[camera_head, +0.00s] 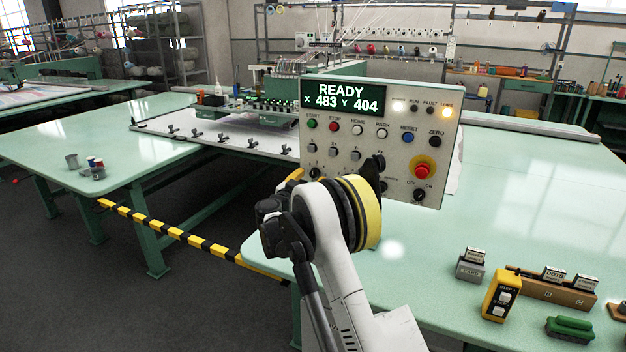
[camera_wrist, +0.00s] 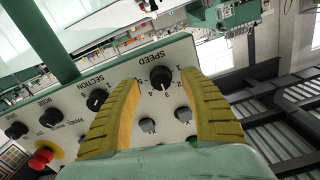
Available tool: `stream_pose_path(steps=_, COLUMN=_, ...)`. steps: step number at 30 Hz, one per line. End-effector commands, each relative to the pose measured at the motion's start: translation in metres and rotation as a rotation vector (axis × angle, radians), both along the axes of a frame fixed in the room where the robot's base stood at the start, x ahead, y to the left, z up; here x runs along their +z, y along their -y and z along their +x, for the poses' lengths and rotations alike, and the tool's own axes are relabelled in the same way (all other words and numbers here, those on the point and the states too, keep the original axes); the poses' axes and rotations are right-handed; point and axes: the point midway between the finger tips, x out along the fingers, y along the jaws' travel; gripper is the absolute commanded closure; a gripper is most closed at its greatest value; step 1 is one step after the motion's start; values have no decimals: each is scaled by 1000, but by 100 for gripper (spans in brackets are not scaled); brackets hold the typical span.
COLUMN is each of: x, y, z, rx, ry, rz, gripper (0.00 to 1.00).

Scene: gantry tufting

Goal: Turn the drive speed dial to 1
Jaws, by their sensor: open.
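The drive speed dial (camera_wrist: 160,77) is a black round knob under the word SPEED, upside down in the wrist view, with numbers around its rim. I cannot read its pointer setting clearly. My gripper (camera_wrist: 159,84) is open, with its two yellow fingers on either side of the dial. I cannot tell if either finger touches it. In the head view the dial (camera_head: 315,172) shows at the lower left of the control panel (camera_head: 402,128), just above my wrist. Most of my gripper is hidden there behind my arm.
The section dial (camera_wrist: 97,100) is close beside one finger, and grey knobs (camera_wrist: 147,125) lie between the fingers. A red emergency button (camera_head: 422,169) stands out on the panel. The screen (camera_head: 342,98) reads READY. A yellow pendant (camera_head: 501,297) and small blocks sit on the green table.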

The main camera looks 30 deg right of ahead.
Motion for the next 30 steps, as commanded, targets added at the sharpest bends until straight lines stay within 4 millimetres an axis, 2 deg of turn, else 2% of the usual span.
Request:
stream_pose_path(steps=4, x=-1, y=13, z=10, rx=0, ry=0, rz=0, gripper=48)
stream_pose_path(steps=14, x=1, y=17, z=13, rx=0, ry=-1, rz=1, gripper=48)
stream_pose_path(steps=15, x=1, y=17, z=13, rx=0, ry=-1, rz=1, gripper=52)
stream_pose_path(steps=20, x=1, y=16, z=13, rx=0, ry=-1, rz=1, gripper=100)
stream_pose_path(steps=30, x=1, y=16, z=13, rx=0, ry=-7, rz=-4, gripper=100)
